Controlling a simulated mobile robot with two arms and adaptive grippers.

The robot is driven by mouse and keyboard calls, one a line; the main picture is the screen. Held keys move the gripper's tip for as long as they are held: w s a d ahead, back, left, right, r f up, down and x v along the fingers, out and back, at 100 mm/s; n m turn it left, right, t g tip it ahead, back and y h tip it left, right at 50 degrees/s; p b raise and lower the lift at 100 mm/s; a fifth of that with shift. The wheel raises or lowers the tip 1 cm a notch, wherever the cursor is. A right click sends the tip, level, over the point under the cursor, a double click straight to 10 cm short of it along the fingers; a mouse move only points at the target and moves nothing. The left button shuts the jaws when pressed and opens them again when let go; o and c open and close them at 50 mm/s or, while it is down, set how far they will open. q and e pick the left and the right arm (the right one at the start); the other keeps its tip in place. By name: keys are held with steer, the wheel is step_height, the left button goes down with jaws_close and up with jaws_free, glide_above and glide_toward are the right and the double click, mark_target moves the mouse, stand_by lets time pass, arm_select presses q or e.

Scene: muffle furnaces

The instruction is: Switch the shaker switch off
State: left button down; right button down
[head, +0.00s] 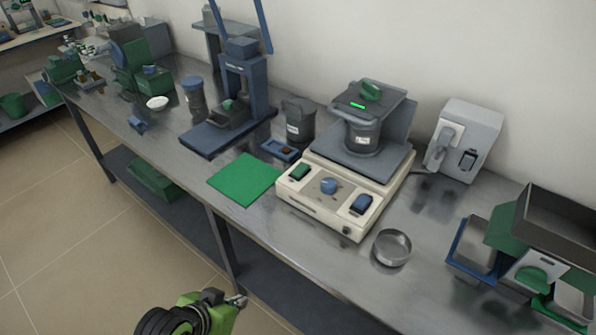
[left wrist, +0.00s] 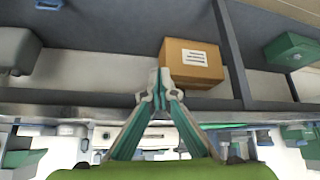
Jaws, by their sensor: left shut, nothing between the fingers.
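The shaker (head: 320,205) is a cream box on the steel bench with a grey platform on top. Its sloped front has a green switch (head: 300,171) at left, a blue knob (head: 328,186) in the middle and a blue switch (head: 361,204) at right. I cannot tell either switch's position. A dark labelled jar (head: 362,136) is clamped on the platform. My left gripper (head: 240,300) is shut and empty, in front of the bench and well apart from the shaker. In the left wrist view its fingertips (left wrist: 159,75) meet. My right gripper is out of view.
A green mat (head: 245,180) lies left of the shaker, and a round metal dish (head: 391,248) stands at its front right. The left wrist view shows a cardboard box (left wrist: 192,72) and a green box (left wrist: 292,50).

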arm_select(q)
steer(key=w+d+r+m+t+h, duration=0.1)
steer(key=w+d+r, duration=0.1)
steer(key=w+r, duration=0.1)
steer(key=w+d+r+t+h, duration=0.1)
steer(key=w+d+r+h, duration=0.1)
steer(key=w, duration=0.4)
steer(key=w+d+r+m+t+h, duration=0.1)
steer(key=w+d+r, duration=0.2)
steer(key=w+r, duration=0.1)
steer(key=shift+w+r+m+t, duration=0.2)
steer(key=shift+w+m+t, duration=0.1)
steer(key=shift+t, duration=0.1)
steer(key=w+r+t+h, duration=0.2)
steer(key=w+r+t, duration=0.1)
steer(key=w+r, duration=0.5)
steer(key=shift+w+r+h, duration=0.35)
steer(key=shift+r+h, duration=0.05)
steer(key=shift+r, duration=0.15)
glide_above(298, 173)
steer(key=shift+s+a+f+p, duration=0.3)
steer(key=shift+s+f+p, duration=0.1)
steer(key=shift+s+f, duration=0.05)
steer(key=f, duration=0.3)
steer(key=shift+w+d+f+b, duration=0.15)
steer(key=shift+w+d+b, duration=0.1)
steer(key=shift+w+b, duration=0.15)
steer(key=shift+f, duration=0.45)
